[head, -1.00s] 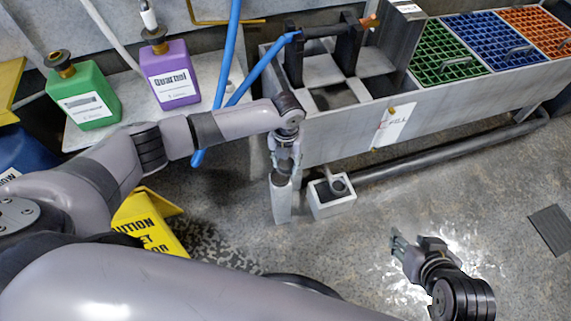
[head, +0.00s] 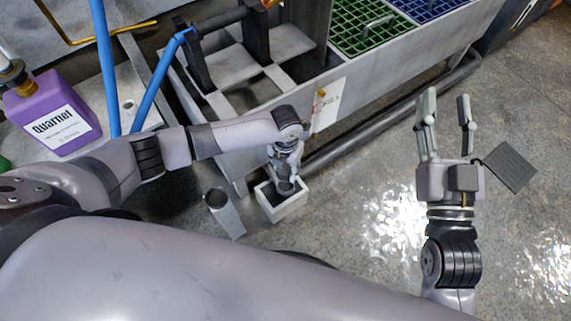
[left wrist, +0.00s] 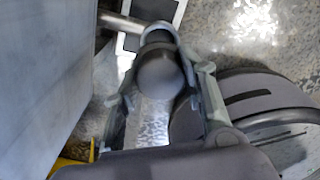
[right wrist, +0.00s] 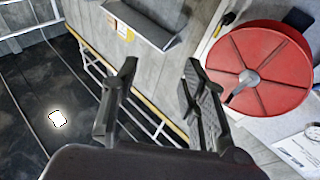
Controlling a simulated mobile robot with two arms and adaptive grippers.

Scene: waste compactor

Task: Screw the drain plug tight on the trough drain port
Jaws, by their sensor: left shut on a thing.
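My left gripper (head: 287,168) is at the trough's near lower edge, above a small white open box (head: 285,210) on the floor. It is shut on a dark grey, rounded drain plug, which shows between the fingers in the left wrist view (left wrist: 160,75). The drain port is hidden by the gripper in the head view, so I cannot tell whether plug and port touch. The trough (head: 405,75) is long and grey. My right gripper (head: 447,118) is open and empty over the floor at right; its spread fingers also show in the right wrist view (right wrist: 155,100).
A grey tube-like holder (head: 224,214), its top open, stands left of the box. A dark pipe (head: 370,132) runs along the trough's foot. A purple jug (head: 52,120) and blue hoses (head: 106,65) are at left. The floor at right is mostly clear, with a dark flat plate (head: 509,168).

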